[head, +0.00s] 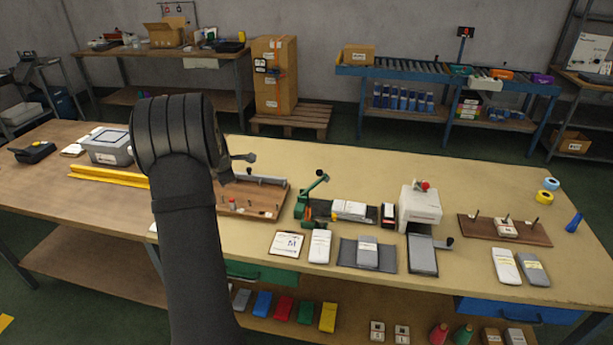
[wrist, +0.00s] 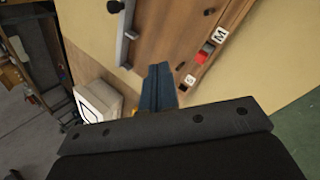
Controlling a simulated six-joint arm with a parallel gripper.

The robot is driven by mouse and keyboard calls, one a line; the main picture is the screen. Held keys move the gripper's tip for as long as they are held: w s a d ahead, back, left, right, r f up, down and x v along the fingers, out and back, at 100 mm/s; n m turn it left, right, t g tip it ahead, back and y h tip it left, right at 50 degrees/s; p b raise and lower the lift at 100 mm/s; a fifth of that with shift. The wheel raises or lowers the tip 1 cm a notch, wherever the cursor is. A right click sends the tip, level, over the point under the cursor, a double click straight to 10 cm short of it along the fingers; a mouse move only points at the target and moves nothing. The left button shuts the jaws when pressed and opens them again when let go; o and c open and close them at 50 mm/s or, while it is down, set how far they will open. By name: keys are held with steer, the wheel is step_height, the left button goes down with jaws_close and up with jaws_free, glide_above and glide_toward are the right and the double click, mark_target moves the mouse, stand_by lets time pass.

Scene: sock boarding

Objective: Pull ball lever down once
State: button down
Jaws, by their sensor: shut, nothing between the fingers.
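A green hand press (head: 305,207) stands on the near table, right of my arm in the head view. Its lever arm slopes up to the right and ends in a dark ball (head: 320,173), in a raised position. My gripper shows in the wrist view (wrist: 159,88) with its blue-grey fingers together and nothing between them. It is over or near a wooden board with a red piece (wrist: 205,52) and S and M labels. In the head view my dark arm hides most of the gripper. The press is not clearly identifiable in the wrist view.
The wooden board (head: 262,211) lies left of the press. A grey bin (head: 108,148) is at left. The table's back strip is clear.

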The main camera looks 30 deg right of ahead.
steer(key=s+d+r+m+h, duration=0.1)
steer(key=s+d+m+h, duration=0.2)
steer(key=s+m+h, duration=0.3)
steer(key=s+d+r+m+h, duration=0.1)
steer(key=s+d+m+h, duration=0.3)
steer(key=s+m+h, duration=0.3)
steer(key=s+m, duration=0.1)
steer(key=s, duration=0.2)
steer(key=shift+s+d+r, duration=0.15)
steer(key=shift+s+r, duration=0.05)
steer(key=shift+r, duration=0.1)
glide_above(314, 184)
steer(key=a, duration=0.3)
steer(key=shift+s+f, duration=0.3)
steer(key=shift+f, duration=0.45)
